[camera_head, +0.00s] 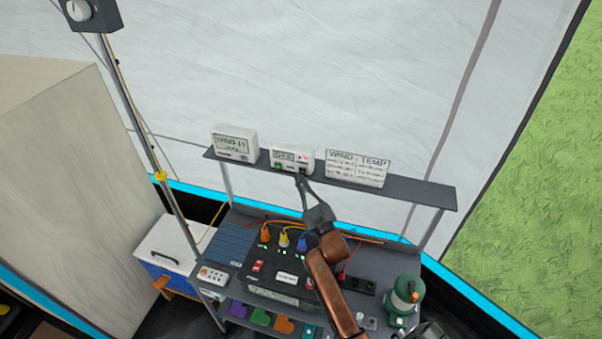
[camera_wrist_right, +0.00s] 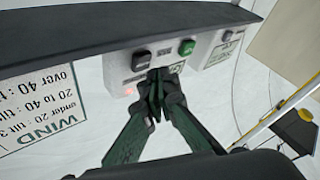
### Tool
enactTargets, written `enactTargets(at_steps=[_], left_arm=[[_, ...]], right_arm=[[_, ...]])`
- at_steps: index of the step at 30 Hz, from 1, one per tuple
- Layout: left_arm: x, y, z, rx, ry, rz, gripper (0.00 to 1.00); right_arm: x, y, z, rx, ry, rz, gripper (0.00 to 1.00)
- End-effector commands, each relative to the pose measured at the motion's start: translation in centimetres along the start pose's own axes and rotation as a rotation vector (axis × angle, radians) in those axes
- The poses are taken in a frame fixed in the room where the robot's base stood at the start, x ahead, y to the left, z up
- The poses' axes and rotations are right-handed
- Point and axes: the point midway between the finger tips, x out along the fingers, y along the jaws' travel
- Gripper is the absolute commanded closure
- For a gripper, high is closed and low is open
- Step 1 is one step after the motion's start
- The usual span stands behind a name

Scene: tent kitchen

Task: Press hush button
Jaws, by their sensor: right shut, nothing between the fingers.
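A white gas alarm box (camera_head: 291,157) sits on the shelf in the middle; its face also shows in the right wrist view (camera_wrist_right: 120,72). It has a green button (camera_head: 278,166) at its left and a dark button at its right, close to my fingertips. In the right wrist view the dark button (camera_wrist_right: 141,60) and green button (camera_wrist_right: 187,47) both show; I cannot read which is labelled hush. My right gripper (camera_head: 299,179) is shut and empty. Its tips (camera_wrist_right: 157,76) are at the box front beside the dark button; I cannot tell if they touch. My left gripper is out of view.
Below, a bench holds a black power unit (camera_head: 272,280) with coloured plugs and a green lantern (camera_head: 403,300).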

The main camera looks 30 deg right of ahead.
Motion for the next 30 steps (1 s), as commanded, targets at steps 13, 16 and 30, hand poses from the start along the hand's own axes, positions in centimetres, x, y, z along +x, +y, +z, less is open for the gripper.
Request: enactTargets(at_steps=[13, 16, 30], left_arm=[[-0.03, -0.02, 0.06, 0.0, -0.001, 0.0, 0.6], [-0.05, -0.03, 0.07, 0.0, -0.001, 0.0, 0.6], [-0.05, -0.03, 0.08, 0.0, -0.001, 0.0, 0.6]], right_arm=[[0.22, 0.17, 0.16, 0.0, 0.0, 0.0, 1.0], [0.48, 0.34, 0.33, 0.0, 0.0, 0.0, 1.0], [0.65, 0.47, 0.46, 0.0, 0.0, 0.0, 1.0]])
